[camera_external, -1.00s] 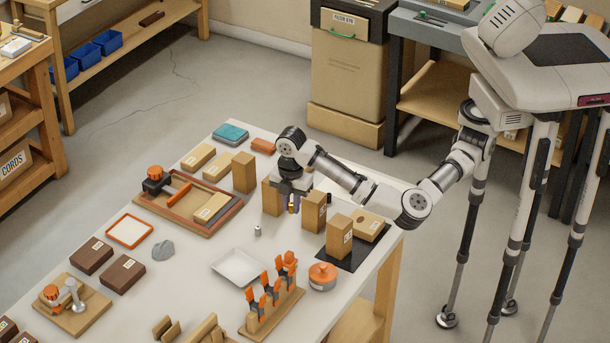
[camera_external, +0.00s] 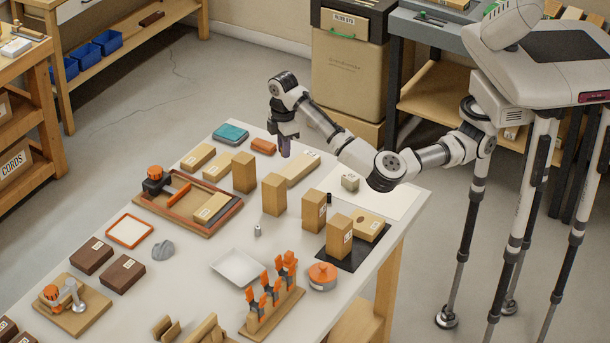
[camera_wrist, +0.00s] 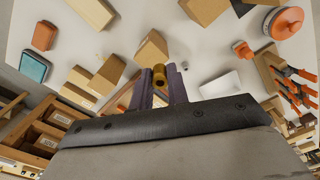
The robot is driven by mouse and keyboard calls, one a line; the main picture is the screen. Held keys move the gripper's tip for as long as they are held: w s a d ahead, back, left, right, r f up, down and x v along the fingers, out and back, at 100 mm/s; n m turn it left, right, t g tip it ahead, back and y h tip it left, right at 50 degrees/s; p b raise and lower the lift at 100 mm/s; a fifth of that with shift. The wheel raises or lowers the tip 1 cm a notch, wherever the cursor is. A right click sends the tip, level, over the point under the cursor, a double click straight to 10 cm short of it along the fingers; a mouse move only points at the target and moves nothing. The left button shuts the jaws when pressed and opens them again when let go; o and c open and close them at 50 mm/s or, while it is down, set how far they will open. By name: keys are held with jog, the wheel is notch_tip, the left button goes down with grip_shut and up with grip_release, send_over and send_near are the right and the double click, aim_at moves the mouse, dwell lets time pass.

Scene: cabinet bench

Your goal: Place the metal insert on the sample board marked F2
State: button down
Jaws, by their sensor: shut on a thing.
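My gripper (camera_external: 284,152) is raised above the far part of the table, in front of a long pale labelled board (camera_external: 301,168). In the wrist view, its purple fingers (camera_wrist: 161,86) are shut on a small brass-coloured metal insert (camera_wrist: 160,77). The insert is not clear in the external view. Other labelled boards lie at the far left (camera_external: 197,157) (camera_external: 217,165), in the wooden tray (camera_external: 211,207) and on the black mat (camera_external: 370,225). The labels are too small to read, so I cannot tell which is F2.
Upright wooden blocks (camera_external: 244,172) (camera_external: 274,195) (camera_external: 314,211) (camera_external: 339,236) stand around the middle. A small grey cylinder (camera_external: 257,230) and a dark one (camera_external: 328,198) stand nearby. A white tray (camera_external: 238,267), a clamp rack (camera_external: 272,308) and an orange-lidded pot (camera_external: 322,276) are nearer.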

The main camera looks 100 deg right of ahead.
aim_at(299, 164)
jog(key=s+d+r+m+p, duration=0.1)
jog(key=s+d+m, duration=0.35)
jog(key=d, duration=0.45)
jog(key=s+d+m, duration=0.4)
jog(key=d+m, duration=0.1)
jog(key=d, duration=0.5)
notch_tip(299, 164, down, 19)
jog(key=shift+a+f+p, duration=0.1)
jog(key=shift+p, duration=0.95)
jog(key=shift+f, duration=0.2)
jog(key=c, duration=1.4)
grip_release()
jog(key=shift+o, duration=0.2)
jog(key=shift+r, duration=0.2)
notch_tip(299, 164, up, 12)
jog(key=b, duration=0.2)
